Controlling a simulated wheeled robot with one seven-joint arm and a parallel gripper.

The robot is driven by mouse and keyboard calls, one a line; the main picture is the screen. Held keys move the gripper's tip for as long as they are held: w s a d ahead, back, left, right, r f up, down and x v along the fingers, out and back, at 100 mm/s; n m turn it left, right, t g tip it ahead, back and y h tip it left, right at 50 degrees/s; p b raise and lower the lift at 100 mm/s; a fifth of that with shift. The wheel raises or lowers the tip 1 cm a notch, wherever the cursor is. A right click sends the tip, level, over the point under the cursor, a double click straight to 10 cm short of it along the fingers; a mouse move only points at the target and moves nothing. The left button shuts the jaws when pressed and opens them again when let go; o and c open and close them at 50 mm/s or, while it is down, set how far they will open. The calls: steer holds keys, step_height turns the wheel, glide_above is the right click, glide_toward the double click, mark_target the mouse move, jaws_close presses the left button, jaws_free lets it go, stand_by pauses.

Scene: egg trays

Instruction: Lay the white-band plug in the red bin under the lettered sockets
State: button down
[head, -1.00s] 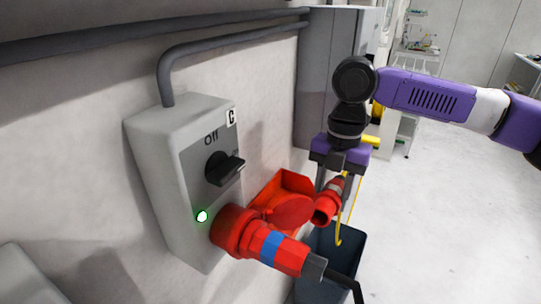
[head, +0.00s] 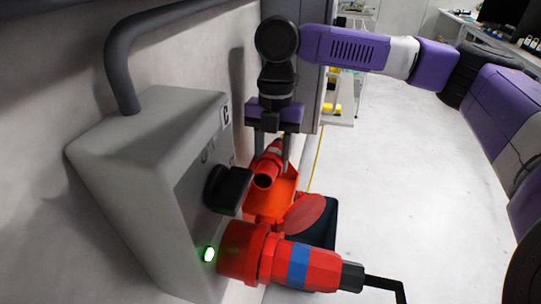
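The white-band plug (head: 265,176) is red with a pale band near its upper end. My gripper (head: 272,157) points down with a finger on each side of the plug and is shut on it. The plug is tilted, its open end toward the camera. The lettered socket box (head: 140,170), marked C, stands close on the left.
A blue-band plug (head: 315,268) sits in the box's socket, its black cable running right. A black switch knob (head: 228,188) juts toward the gripper. Open floor lies right.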

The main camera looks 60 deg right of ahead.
steer(key=b, duration=0.7)
glide_above(272, 204)
steer(key=shift+d+f, duration=0.15)
steer(key=shift+f, duration=1.6)
steer(key=shift+d+f, duration=0.1)
steer(key=shift+f, duration=1.65)
steer(key=shift+f+b, duration=0.65)
steer(key=shift+f, duration=1.8)
steer(key=c, duration=1.6)
jaws_free()
steer(key=o, duration=0.8)
steer(key=shift+o, duration=0.2)
step_height(272, 204, up, 8)
steer(key=shift+w+d+f, duration=0.15)
steer(key=shift+w+d, duration=0.05)
steer(key=shift+d, duration=0.2)
